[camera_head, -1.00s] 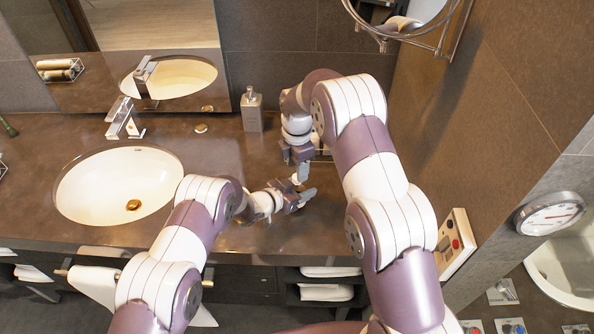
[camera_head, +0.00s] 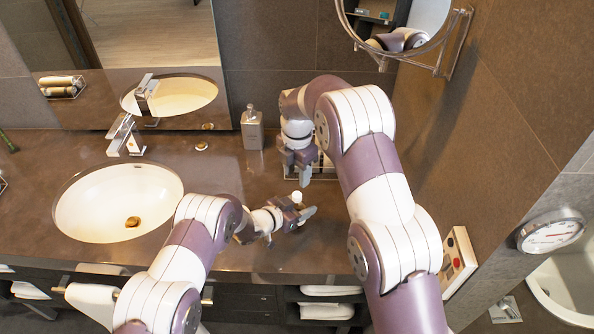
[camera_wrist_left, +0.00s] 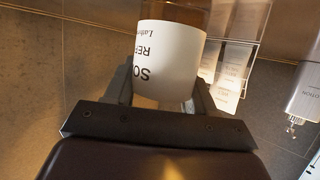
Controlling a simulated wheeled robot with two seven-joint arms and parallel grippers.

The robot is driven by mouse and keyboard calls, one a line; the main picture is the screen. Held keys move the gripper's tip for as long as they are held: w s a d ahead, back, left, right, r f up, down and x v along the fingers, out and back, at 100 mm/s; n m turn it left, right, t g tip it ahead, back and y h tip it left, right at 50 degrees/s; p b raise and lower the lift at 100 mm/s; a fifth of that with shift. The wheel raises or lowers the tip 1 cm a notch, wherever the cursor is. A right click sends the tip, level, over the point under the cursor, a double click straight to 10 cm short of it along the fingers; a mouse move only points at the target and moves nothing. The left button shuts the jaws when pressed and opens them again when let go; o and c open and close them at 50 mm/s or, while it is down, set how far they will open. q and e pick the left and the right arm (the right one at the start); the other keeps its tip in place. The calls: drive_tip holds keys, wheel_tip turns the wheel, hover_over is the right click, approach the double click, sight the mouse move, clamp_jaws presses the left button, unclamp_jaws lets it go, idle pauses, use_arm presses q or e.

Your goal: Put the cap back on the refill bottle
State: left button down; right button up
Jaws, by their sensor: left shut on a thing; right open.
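The refill bottle is amber with a white printed label (camera_wrist_left: 170,58) in the left wrist view. My left gripper (camera_head: 294,214) is shut on it low over the counter; the same gripper (camera_wrist_left: 168,108) shows in the left wrist view, with a finger on each side of the label. A small white cap (camera_head: 297,197) shows at the bottle's top in the head view, just above the left gripper. Whether it is fully seated cannot be told. My right gripper (camera_head: 298,174) is open and empty above and behind the cap, apart from it. The bottle's top is out of the left wrist view.
A grey soap dispenser (camera_head: 252,130) stands at the back by the wall. A wire rack (camera_wrist_left: 238,70) is behind the bottle, partly hidden by my right arm in the head view. The sink (camera_head: 95,205) is at left. The counter between sink and bottle is clear.

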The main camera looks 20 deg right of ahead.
sight(297, 195)
wheel_tip(297, 195, down, 8)
drive_tip(key=shift+r, duration=0.25)
clamp_jaws()
drive_tip(key=m, duration=0.3)
drive_tip(key=shift+o, duration=0.5)
unclamp_jaws()
drive_tip(key=shift+r, duration=2.3)
